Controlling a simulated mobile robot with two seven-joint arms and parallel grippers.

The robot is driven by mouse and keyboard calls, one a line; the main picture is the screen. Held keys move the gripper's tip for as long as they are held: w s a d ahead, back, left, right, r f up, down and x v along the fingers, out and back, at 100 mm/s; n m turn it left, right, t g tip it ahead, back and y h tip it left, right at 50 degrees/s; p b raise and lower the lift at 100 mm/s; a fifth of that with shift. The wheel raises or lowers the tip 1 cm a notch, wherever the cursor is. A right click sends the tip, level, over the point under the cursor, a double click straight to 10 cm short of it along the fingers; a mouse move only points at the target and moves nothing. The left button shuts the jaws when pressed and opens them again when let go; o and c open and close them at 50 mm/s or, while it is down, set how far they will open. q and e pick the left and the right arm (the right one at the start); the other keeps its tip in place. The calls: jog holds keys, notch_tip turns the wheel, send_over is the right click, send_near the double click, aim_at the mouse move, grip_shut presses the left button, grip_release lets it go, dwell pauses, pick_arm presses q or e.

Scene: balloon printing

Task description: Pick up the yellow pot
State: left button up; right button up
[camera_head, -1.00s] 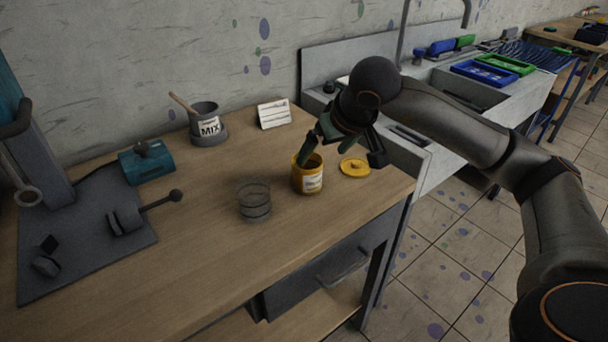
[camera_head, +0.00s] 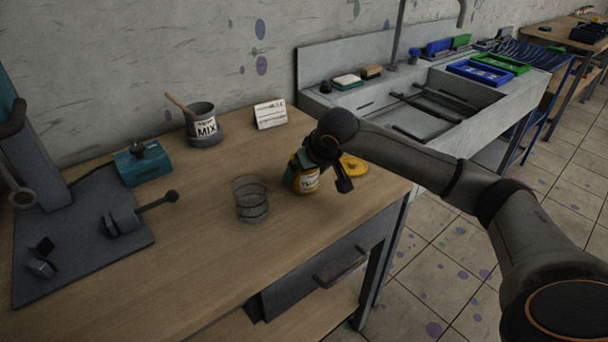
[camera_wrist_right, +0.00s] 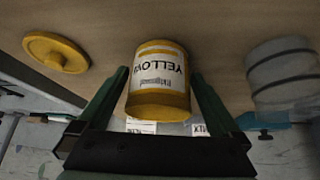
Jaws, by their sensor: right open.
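The yellow pot (camera_head: 304,180) stands upright on the wooden table with a white label. In the right wrist view the yellow pot (camera_wrist_right: 158,80) lies between the two green fingers, its label reading YELLOW. My right gripper (camera_head: 322,168) is at the pot, with its fingers on either side; in the wrist view the right gripper (camera_wrist_right: 160,92) is open, with a small gap visible beside the pot. The gripper hides the pot's top in the head view. My left gripper is not in view.
A yellow lid (camera_head: 353,166) lies right of the pot, and a clear ringed cup (camera_head: 251,200) stands to its left. A grey MIX pot (camera_head: 203,125) and a white card (camera_head: 270,114) are behind. A sink (camera_head: 430,110) adjoins the table's right end.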

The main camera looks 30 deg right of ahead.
jog(key=c, duration=1.2)
jog(key=shift+o, duration=0.2)
jog(key=shift+r, duration=0.15)
